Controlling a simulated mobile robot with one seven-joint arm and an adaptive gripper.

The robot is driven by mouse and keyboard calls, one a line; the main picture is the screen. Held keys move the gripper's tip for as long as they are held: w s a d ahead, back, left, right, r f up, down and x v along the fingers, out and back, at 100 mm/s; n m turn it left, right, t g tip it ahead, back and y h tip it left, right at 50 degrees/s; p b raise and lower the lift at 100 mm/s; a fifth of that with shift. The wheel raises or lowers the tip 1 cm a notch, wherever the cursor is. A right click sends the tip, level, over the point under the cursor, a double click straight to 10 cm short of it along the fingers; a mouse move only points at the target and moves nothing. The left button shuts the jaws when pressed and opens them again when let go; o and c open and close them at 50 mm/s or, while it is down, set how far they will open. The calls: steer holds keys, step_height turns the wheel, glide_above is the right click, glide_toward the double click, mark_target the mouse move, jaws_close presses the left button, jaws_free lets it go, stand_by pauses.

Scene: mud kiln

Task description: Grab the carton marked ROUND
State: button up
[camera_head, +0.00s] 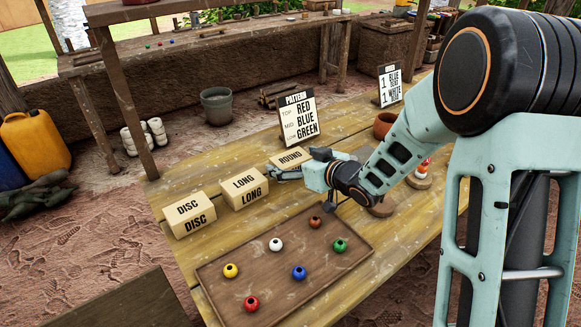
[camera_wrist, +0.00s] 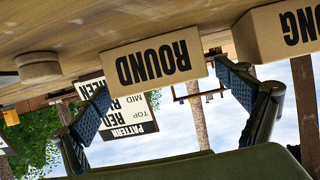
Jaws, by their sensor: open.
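The carton marked ROUND (camera_head: 290,157) stands on the wooden table, at the right end of a row with the LONG carton (camera_head: 243,189) and the DISC carton (camera_head: 189,215). My gripper (camera_head: 287,172) is open right at the ROUND carton and hides its lower front. In the wrist view, which is upside down, the ROUND carton (camera_wrist: 155,60) faces me, with the tips of my gripper (camera_wrist: 168,95) spread to either side. I cannot tell whether they touch it. The LONG carton (camera_wrist: 280,32) stands close beside one finger.
A brown tray (camera_head: 255,285) with several coloured beads lies in front of the cartons. A PATTERN sign (camera_head: 297,118) stands behind the ROUND carton. A second sign (camera_head: 390,86) and a clay pot (camera_head: 384,125) stand farther right. The tabletop left of the tray is clear.

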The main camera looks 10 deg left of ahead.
steer(key=shift+w+a+f, duration=0.2)
steer(key=shift+w+a, duration=0.2)
steer(key=shift+w, duration=0.05)
steer(key=c, duration=1.5)
steer(key=shift+r, duration=0.1)
